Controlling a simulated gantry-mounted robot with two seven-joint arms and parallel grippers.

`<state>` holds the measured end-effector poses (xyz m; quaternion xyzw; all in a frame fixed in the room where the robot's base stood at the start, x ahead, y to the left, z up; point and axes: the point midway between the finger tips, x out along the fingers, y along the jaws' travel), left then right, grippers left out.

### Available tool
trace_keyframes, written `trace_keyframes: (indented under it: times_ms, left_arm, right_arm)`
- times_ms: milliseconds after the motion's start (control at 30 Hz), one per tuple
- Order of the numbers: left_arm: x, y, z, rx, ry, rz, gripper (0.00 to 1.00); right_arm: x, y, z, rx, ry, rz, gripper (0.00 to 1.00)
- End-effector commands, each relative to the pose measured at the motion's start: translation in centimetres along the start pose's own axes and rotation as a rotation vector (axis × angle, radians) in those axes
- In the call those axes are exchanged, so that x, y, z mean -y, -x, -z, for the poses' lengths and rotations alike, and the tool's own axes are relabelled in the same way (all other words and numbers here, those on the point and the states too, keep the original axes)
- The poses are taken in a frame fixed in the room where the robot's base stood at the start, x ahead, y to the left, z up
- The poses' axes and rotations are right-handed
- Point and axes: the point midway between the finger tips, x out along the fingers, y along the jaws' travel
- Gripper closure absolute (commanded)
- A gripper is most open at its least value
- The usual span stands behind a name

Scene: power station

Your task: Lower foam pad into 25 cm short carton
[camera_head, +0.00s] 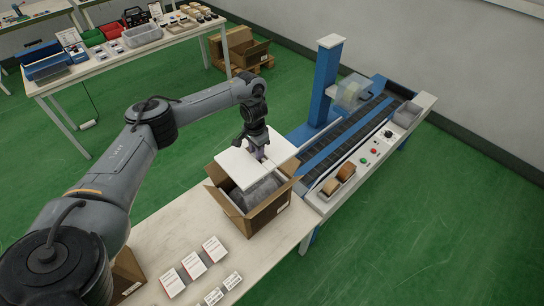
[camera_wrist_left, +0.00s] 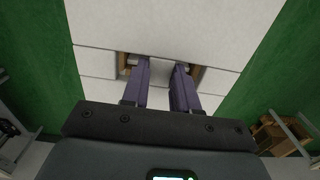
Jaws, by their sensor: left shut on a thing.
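The open brown carton (camera_head: 270,212) stands on the bench with flaps spread. A grey lumpy thing (camera_head: 258,193) fills part of it. The white foam pad (camera_head: 238,167) is over the carton's far side, roughly level and above the grey thing; whether it touches the rim I cannot tell. My left gripper (camera_head: 259,153) points down from above, shut on the pad. In the left wrist view, its two purple fingers (camera_wrist_left: 161,68) reach to the white pad (camera_wrist_left: 170,25), with bits of brown visible beside them. The fingertips' exact contact is hard to see. My right gripper is not in view.
White cards (camera_head: 193,265) lie on the pale bench (camera_head: 158,235), left of the carton. Another carton (camera_head: 127,275) is at lower left. A blue conveyor machine (camera_head: 327,85) adjoins the bench on the right, with tape rolls (camera_head: 343,172) nearby. A loaded table (camera_head: 120,62) stands behind.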

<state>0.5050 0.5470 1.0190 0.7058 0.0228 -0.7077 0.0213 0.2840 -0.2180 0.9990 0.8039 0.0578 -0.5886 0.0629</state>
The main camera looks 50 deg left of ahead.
Motion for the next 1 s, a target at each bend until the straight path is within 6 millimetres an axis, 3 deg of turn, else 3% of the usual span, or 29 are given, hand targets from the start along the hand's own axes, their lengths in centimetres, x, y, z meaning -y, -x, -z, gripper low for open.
trace_keyframes:
  times_ms: [33, 200, 667, 1000]
  left_arm:
    - [0.6, -1.3, -0.4, 0.002, 0.011, 0.001, 1.0]
    - [1.3, -2.9, -1.1, -0.001, 0.023, 0.0, 1.0]
    - [1.3, -5.5, -1.4, -0.001, 0.022, 0.0, 1.0]
    - [1.3, -9.3, -1.3, -0.001, 0.022, 0.0, 1.0]
  right_arm:
    - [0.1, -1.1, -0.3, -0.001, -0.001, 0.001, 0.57]
    - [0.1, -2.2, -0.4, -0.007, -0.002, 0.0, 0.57]
    - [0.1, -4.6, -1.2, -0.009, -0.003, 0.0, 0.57]
    - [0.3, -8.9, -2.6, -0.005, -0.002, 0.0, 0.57]
